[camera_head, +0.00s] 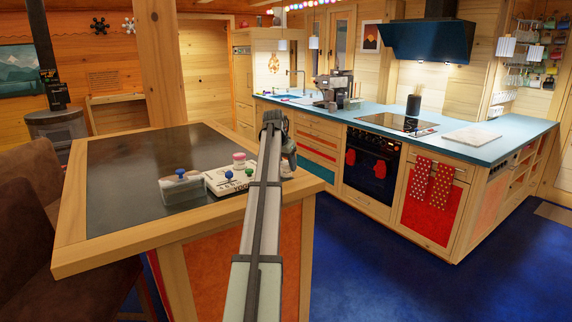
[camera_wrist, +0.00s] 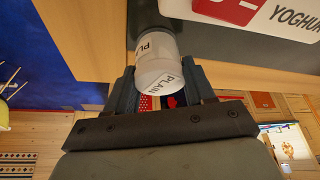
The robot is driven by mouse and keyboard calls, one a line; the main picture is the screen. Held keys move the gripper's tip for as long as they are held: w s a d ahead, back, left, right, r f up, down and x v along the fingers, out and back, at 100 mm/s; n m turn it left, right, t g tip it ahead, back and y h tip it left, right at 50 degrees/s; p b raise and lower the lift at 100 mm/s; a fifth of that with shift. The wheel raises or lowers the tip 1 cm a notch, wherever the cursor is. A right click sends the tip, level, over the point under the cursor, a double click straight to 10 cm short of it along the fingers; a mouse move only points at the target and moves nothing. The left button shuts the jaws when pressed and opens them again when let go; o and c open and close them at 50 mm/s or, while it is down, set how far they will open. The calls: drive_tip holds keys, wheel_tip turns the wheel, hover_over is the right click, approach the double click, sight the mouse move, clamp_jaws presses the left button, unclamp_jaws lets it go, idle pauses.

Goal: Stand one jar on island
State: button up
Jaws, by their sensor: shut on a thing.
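My gripper (camera_wrist: 160,88) is shut on a jar (camera_wrist: 152,45) in the wrist view. The jar is whitish, with PLAIN printed on its side and on its end. The island (camera_head: 130,165) has a dark top with a pale wooden border and fills the front left of the head view. The jar is seen against the island's dark top and wooden border in the wrist view. I cannot tell whether it touches the island.
A white yoghurt holder (camera_head: 218,187) with small coloured-topped items stands on the island, left of my arm. A clear container (camera_head: 181,189) with a blue knob is beside it. The island's left and back are clear. A blue-topped counter (camera_head: 470,148) stands across the blue floor.

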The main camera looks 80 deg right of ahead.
drive_tip(key=shift+f, duration=0.1)
drive_tip(key=o, duration=1.1)
drive_tip(key=v, duration=1.2)
